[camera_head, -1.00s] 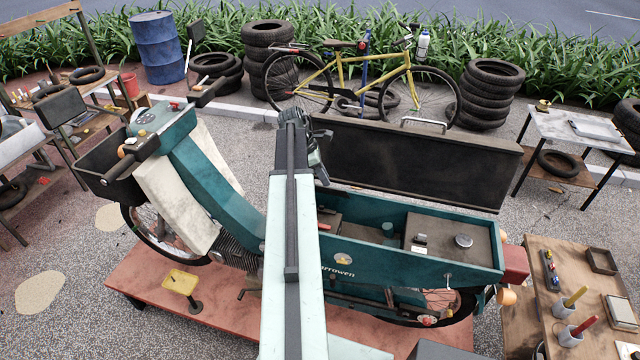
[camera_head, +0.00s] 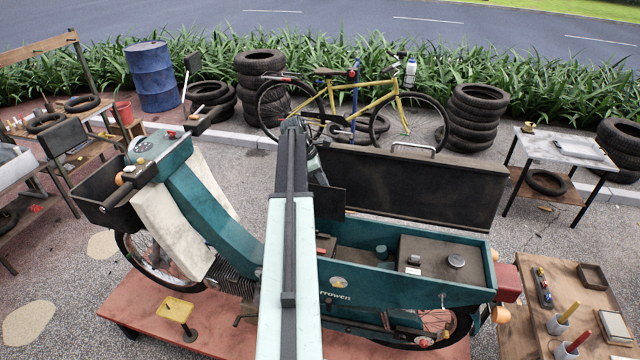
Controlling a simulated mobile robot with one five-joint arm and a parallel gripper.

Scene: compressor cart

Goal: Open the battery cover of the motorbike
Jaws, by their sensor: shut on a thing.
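The teal motorbike (camera_head: 225,215) stands on a red platform. Its long dark seat lid (camera_head: 420,185) is raised upright along the far side, showing the open teal compartment (camera_head: 400,287). My gripper (camera_head: 318,172), partly hidden behind my arm, is at the left end of this compartment. It is shut on the edge of a small dark panel, the battery cover (camera_head: 331,203), which stands raised in front of the seat lid. The arm hides the cover's left side, and its hinge is not clear.
Inside the compartment, a brown box (camera_head: 436,258) carries small fittings. A wooden bench (camera_head: 520,325) with tools is at the right front, and a small table (camera_head: 563,150) stands at the right back. A yellow bicycle (camera_head: 355,105) and stacked tires (camera_head: 477,120) are behind.

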